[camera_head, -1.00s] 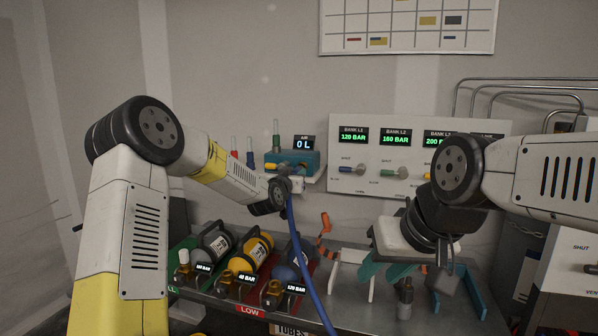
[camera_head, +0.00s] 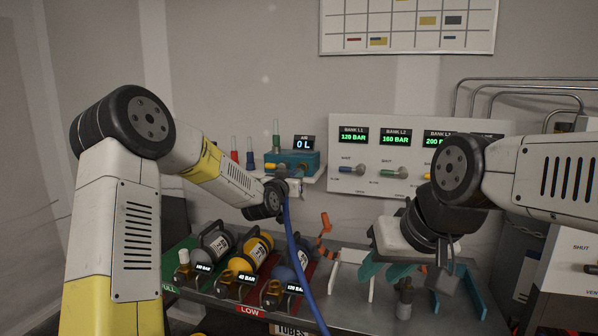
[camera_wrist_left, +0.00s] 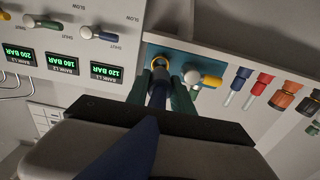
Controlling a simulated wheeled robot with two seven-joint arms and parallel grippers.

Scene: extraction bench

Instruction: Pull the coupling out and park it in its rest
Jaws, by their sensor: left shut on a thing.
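My left gripper (camera_wrist_left: 168,92) has its green fingers shut on the dark blue coupling (camera_wrist_left: 158,90), whose blue hose runs back beneath the wrist. In the left wrist view the coupling's tip lines up with a brass-ringed socket (camera_wrist_left: 160,62); I cannot tell whether it still sits inside. In the head view the blue hose (camera_head: 291,235) hangs from my left wrist down across the bench, and the wrist hides the coupling. The teal unit (camera_head: 305,158) stands on a wall shelf just beyond it. My right gripper (camera_head: 420,272) hangs over the bench; its jaw gap is unclear. I cannot identify the rest for certain.
Several cylinders, one a yellow cylinder (camera_head: 252,252), lie on the bench at left. A yellow knob (camera_wrist_left: 211,80) sits beside the socket. The bank panel (camera_head: 350,180) is on the wall.

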